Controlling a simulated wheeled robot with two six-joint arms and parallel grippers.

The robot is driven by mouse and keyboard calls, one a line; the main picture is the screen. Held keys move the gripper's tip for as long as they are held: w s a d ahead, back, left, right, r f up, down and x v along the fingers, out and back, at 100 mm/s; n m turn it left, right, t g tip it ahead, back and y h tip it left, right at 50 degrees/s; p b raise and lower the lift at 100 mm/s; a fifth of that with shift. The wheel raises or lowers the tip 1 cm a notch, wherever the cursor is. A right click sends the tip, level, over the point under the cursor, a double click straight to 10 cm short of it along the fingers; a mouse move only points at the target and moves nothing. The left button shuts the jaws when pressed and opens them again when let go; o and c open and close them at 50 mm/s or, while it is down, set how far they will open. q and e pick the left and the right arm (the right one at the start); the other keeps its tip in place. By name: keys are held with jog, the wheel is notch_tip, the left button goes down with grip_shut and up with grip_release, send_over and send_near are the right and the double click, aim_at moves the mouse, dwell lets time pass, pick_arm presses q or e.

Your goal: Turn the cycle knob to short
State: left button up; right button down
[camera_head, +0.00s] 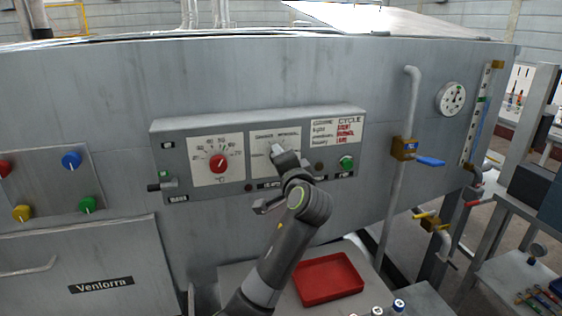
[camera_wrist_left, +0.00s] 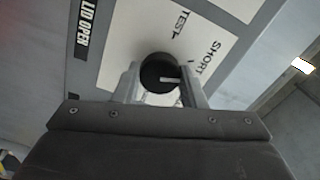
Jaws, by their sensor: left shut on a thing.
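My left gripper (camera_head: 277,153) is at the dial plate (camera_head: 262,138) in the middle of the control box. In the left wrist view its two fingers stand on either side of the round dark cycle knob (camera_wrist_left: 157,72) and are shut on it. A white pointer line on the knob points to the right in that view. The printed words TEST and SHORT (camera_wrist_left: 208,58) lie above and to the right of the knob, with SHORT nearer the line's direction. In the head view the gripper hides most of the knob. My right gripper is in neither view.
A red temperature knob (camera_head: 219,163) sits left of the dial plate, and a green button (camera_head: 346,162) to the right. A lever (camera_head: 160,187) sticks out at the box's left end. A red tray (camera_head: 328,279) lies below. Pipes with a blue-handled valve (camera_head: 430,161) stand at right.

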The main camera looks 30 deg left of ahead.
pick_arm(q)
jog(key=shift+n, duration=1)
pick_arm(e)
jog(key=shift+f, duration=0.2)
pick_arm(q)
jog(key=shift+r, duration=0.1)
jog(key=o, duration=1)
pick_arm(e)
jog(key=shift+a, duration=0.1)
